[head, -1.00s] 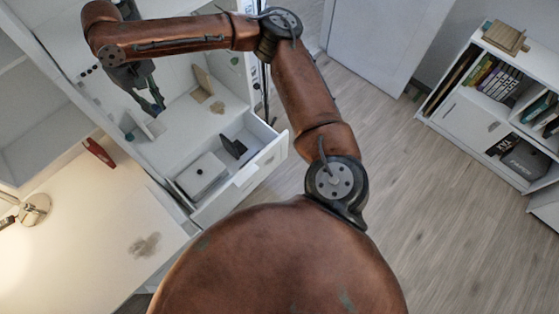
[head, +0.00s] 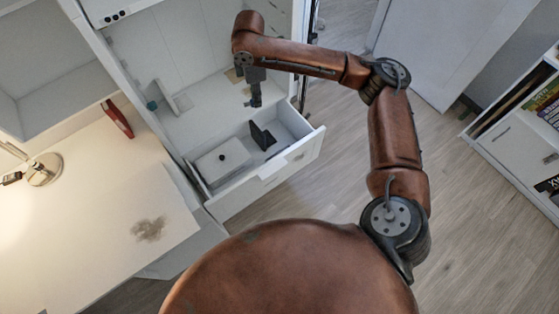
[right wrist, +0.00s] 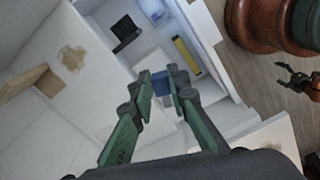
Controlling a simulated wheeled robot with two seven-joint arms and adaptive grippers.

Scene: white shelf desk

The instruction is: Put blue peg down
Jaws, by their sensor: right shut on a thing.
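My right gripper (head: 256,102) points down near the back edge of the open drawer (head: 272,176). In the right wrist view my right gripper (right wrist: 163,74) is shut on the blue peg (right wrist: 161,86), which shows between its green-grey fingers, with the white drawer area behind. The peg cannot be made out in the head view. A dark claw, apparently my left gripper (right wrist: 296,77), shows at the right edge of the right wrist view with its fingers apart. It is outside the head view.
The drawer holds a white box with a black knob (head: 222,161) and a black upright piece (head: 262,136). A red object (head: 117,118) and a lamp (head: 44,169) are on the desk.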

